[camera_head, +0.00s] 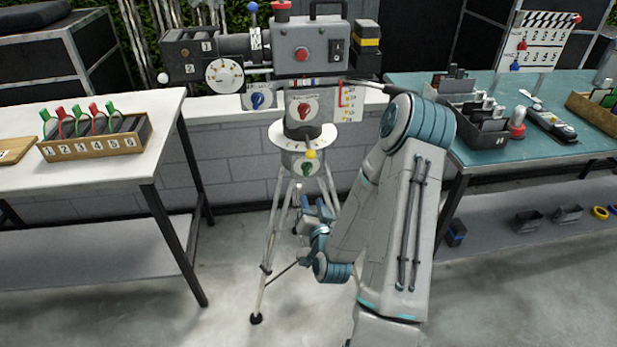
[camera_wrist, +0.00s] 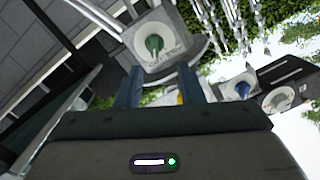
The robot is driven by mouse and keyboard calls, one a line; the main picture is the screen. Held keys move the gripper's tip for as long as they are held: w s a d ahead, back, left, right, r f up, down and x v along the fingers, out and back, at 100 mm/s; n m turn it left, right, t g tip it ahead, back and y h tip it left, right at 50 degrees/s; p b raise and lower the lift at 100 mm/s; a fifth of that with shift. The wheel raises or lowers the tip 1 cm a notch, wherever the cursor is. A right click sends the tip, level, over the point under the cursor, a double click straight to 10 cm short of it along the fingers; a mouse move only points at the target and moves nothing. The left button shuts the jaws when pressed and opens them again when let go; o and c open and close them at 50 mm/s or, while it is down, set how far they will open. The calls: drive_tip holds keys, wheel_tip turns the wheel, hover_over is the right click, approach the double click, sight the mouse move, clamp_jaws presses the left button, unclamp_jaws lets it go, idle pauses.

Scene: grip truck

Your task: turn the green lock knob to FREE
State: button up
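My gripper (camera_head: 316,204) is just below the green knob in the head view. In the wrist view its two blue fingers (camera_wrist: 160,80) are apart with nothing held between them.
A yellow ball-ended handle (camera_head: 311,154) sits just above the green knob. Tripod legs (camera_head: 273,240) spread below, near my gripper. A white table (camera_head: 90,175) stands left, a teal table (camera_head: 540,150) right.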

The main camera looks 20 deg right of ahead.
sight(308, 173)
drive_tip(key=shift+m+h, duration=0.5)
drive_tip(key=b+x, duration=0.2)
drive_tip(key=x, duration=0.2)
drive_tip(key=b+x, duration=0.2)
drive_tip(key=x, duration=0.3)
drive_tip(key=d+b+x, duration=0.1)
drive_tip(key=b+x, duration=0.1)
drive_tip(key=x, duration=0.2)
drive_tip(key=c, duration=0.6)
